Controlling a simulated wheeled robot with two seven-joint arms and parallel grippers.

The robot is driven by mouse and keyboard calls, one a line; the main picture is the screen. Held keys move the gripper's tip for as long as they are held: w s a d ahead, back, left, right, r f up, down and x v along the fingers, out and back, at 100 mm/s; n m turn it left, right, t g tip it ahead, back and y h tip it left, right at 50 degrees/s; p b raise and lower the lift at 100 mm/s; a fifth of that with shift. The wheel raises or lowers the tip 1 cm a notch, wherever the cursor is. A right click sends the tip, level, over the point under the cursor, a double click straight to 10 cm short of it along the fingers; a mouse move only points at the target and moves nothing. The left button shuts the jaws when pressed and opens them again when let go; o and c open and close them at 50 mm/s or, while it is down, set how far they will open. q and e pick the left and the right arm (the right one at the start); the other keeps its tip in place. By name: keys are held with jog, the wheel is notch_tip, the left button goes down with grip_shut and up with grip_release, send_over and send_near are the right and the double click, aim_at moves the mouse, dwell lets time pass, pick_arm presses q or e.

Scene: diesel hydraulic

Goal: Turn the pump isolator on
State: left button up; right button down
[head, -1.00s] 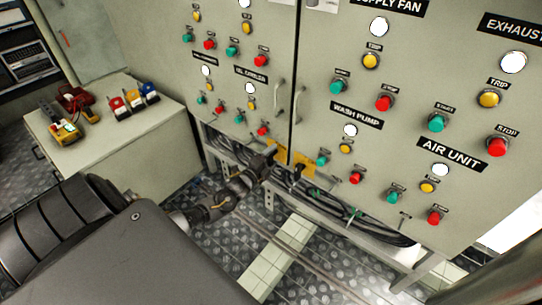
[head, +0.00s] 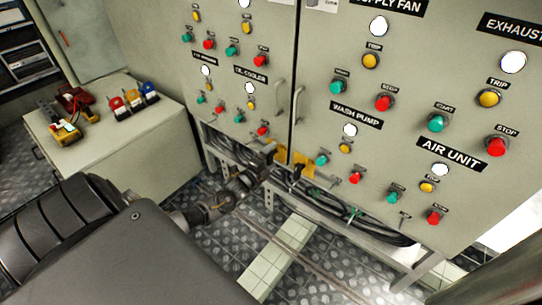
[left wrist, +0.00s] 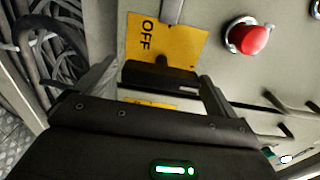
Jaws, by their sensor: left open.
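The pump isolator is a yellow plate (head: 307,168) low on the grey cabinet, with a black handle (head: 297,172). In the left wrist view the plate (left wrist: 180,42) reads OFF, and the black handle (left wrist: 160,76) lies across its lower part. My left gripper (head: 268,158) is at the left of the plate in the head view. In the left wrist view the open fingers (left wrist: 155,88) stand on either side of the handle, with visible gaps. I cannot tell how deep the handle sits between them. My right gripper is not in view.
The cabinet face carries several buttons and lamps; a red button (left wrist: 248,37) is close to the plate. Cables (head: 370,228) hang below the cabinet. A side cabinet (head: 150,135) with padlocks and tools stands at the left. The checkered floor (head: 240,235) is clear.

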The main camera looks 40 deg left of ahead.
pick_arm(q)
jog(key=s+p, duration=0.1)
jog(key=s, duration=0.9)
jog(key=shift+s, duration=0.3)
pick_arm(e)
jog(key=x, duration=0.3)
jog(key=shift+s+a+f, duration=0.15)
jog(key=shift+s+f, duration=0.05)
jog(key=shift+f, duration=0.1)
pick_arm(q)
jog(key=shift+d+p, duration=0.1)
jog(key=shift+p, duration=0.2)
jog(key=s+p, duration=0.3)
jog(key=s, duration=0.5)
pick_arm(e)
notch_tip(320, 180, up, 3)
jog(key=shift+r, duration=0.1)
pick_arm(q)
jog(key=shift+d, duration=0.1)
